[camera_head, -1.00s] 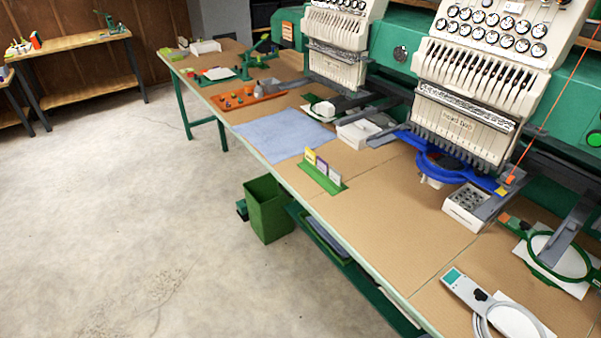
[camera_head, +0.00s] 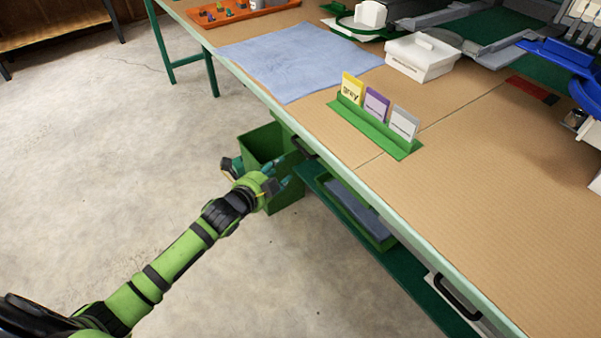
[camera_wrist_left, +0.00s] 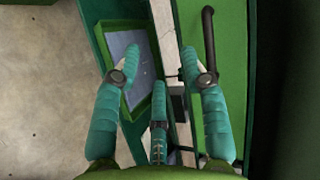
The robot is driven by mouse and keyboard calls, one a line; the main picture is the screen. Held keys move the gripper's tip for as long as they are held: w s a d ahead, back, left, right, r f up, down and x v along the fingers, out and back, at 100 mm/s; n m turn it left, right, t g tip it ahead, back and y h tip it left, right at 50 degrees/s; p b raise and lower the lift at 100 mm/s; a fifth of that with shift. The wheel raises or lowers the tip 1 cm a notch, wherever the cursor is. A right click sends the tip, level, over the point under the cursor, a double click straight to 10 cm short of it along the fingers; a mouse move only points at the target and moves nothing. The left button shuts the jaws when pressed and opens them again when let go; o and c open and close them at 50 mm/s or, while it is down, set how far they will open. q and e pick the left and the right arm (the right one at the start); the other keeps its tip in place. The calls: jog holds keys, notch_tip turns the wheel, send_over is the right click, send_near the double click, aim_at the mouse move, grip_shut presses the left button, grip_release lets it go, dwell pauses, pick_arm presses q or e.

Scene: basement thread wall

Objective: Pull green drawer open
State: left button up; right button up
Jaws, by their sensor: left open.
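The green drawer (camera_wrist_left: 232,60) shows its front in the left wrist view, on the right, with a dark bar handle (camera_wrist_left: 208,35) along it. In the head view a black handle (camera_head: 303,147) shows under the table edge; the drawer front there is mostly hidden. My left gripper (camera_head: 279,174) is below and left of this handle, in front of the green bin. In the wrist view its teal fingers (camera_wrist_left: 160,65) are spread and empty. The right finger overlaps the handle's near end; I cannot tell whether they touch. My right gripper is not in view.
A green bin (camera_head: 262,142) stands behind my gripper. A low shelf with a green-rimmed tray (camera_head: 391,242) is under the table. The table (camera_head: 480,180) carries a blue cloth (camera_head: 290,60) and a green card holder (camera_head: 375,128). A second black handle (camera_head: 458,297) is lower right.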

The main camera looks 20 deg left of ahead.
aim_at(300, 146)
pick_arm(q)
jog(key=w+d+r+m+b, duration=0.1)
jog(key=w, duration=0.1)
jog(key=w+d+r+m+b, duration=0.1)
jog(key=w, duration=0.1)
jog(key=w+d+t+h+b, duration=0.1)
jog(key=w+d, duration=0.1)
jog(key=w, duration=0.1)
jog(key=shift+r+m, duration=0.4)
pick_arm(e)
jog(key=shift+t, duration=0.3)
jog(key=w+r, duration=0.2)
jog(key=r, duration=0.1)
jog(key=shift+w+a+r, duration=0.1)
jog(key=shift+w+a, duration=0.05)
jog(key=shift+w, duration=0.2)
pick_arm(q)
grip_shut()
